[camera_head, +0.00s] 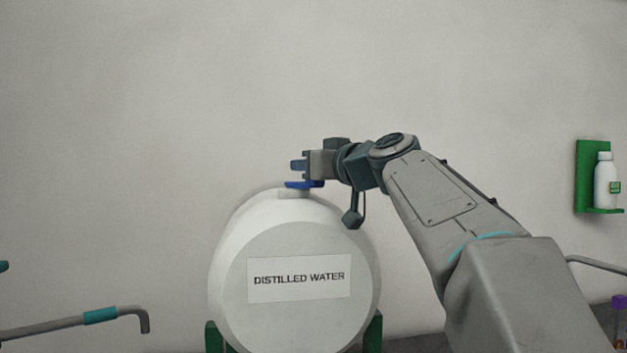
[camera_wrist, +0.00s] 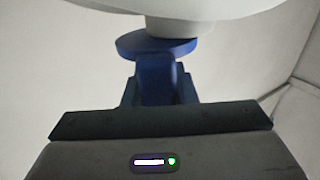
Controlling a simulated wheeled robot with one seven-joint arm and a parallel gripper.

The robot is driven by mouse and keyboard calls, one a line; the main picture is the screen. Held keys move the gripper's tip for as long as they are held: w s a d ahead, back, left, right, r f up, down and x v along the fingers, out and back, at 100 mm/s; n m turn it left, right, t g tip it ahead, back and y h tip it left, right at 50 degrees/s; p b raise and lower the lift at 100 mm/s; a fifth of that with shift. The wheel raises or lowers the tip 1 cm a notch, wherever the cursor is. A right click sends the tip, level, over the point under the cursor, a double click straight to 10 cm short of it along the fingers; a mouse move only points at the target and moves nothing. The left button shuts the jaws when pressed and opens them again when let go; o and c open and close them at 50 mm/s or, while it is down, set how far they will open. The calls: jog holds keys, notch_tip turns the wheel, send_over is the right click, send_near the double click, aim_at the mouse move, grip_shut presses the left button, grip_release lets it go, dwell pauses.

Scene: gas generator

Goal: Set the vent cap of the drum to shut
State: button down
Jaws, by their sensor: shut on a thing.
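The white drum (camera_head: 296,230) lies on its side with a "DISTILLED WATER" label (camera_head: 299,278) on its round end. The blue vent cap (camera_head: 300,184) is on top of the drum, at a short white neck. In the wrist view the cap's round blue base (camera_wrist: 150,44) sits against the neck, and its raised blue part reaches toward my gripper (camera_wrist: 158,92). In the head view my gripper (camera_head: 299,167) comes in from the right, level, just above the drum. It is shut on the vent cap. The fingers partly hide the cap.
A green stand (camera_head: 373,333) holds the drum from below. A grey pipe with a teal band (camera_head: 100,316) is at lower left. A white bottle (camera_head: 604,182) stands on a green wall holder (camera_head: 588,178) at right. The wall behind is bare.

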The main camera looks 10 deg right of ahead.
jog(key=shift+s+a+m+t+h, duration=0.2)
jog(key=shift+a+m+t+h, duration=0.35)
jog(key=shift+h, duration=0.35)
jog(key=shift+s+a+b, duration=0.1)
jog(key=shift+a+b, duration=0.2)
jog(key=shift+b, duration=0.3)
jog(key=shift+a+g, duration=0.15)
jog(key=shift+g, duration=0.1)
jog(key=c, duration=1.6)
grip_release()
jog(key=o, duration=0.4)
jog(key=shift+a, duration=0.3)
jog(key=shift+o, duration=0.2)
jog(key=shift+s+a, duration=0.1)
jog(key=shift+a, duration=0.1)
jog(key=shift+d, duration=0.6)
jog(key=b+v, duration=0.3)
jog(key=v, duration=1)
jog(key=shift+s+f, duration=0.15)
jog(key=shift+s, duration=0.2)
jog(key=shift+d, duration=0.1)
